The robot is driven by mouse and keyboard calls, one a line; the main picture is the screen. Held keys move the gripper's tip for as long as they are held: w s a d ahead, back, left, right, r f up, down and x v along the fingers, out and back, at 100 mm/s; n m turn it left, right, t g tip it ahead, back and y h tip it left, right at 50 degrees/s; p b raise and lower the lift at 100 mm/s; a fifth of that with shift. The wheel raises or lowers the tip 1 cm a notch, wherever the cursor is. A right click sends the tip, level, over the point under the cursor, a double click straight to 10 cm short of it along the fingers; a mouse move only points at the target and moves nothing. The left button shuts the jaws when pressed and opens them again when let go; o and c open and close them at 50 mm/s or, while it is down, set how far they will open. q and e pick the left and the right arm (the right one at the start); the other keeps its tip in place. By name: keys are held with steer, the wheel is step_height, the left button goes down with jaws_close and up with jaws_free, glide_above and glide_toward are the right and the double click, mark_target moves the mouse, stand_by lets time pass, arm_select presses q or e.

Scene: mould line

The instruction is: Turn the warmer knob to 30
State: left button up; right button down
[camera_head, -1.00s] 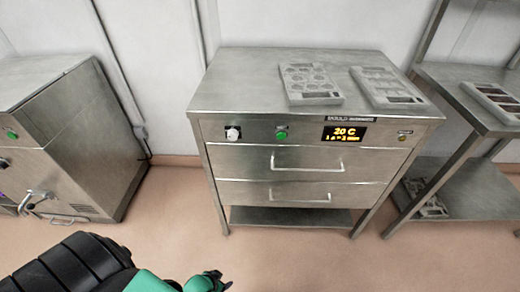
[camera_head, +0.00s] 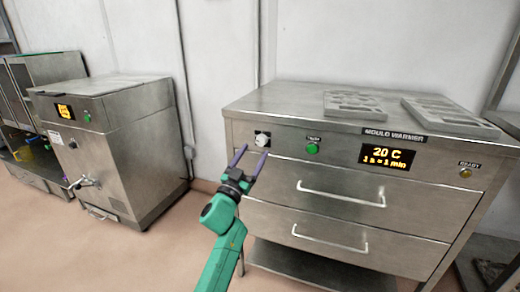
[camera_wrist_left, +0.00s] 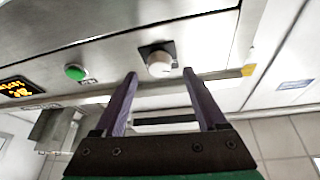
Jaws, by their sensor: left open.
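The mould warmer (camera_head: 330,170) is a steel cabinet with two drawers. Its white knob (camera_head: 262,139) sits on a dark plate at the left of the front panel. The display (camera_head: 387,155) reads 20 C. My left gripper (camera_head: 250,155) is open and empty, its two purple fingers pointing at the panel just in front of the knob. In the left wrist view the knob (camera_wrist_left: 160,62) shows beyond and between the fingertips (camera_wrist_left: 160,75), apparently not held. My right gripper is not in view.
A green button (camera_head: 312,149) is right of the knob, and an amber lamp (camera_head: 465,173) is at far right. Mould trays (camera_head: 358,106) lie on top. Drawer handles (camera_head: 340,196) stick out below. Another steel machine (camera_head: 115,145) stands at left, with floor between.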

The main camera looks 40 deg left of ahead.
mark_target(258, 143)
arm_select(q)
steer(key=x, duration=0.4)
steer(key=shift+s+f, duration=0.1)
jaws_close()
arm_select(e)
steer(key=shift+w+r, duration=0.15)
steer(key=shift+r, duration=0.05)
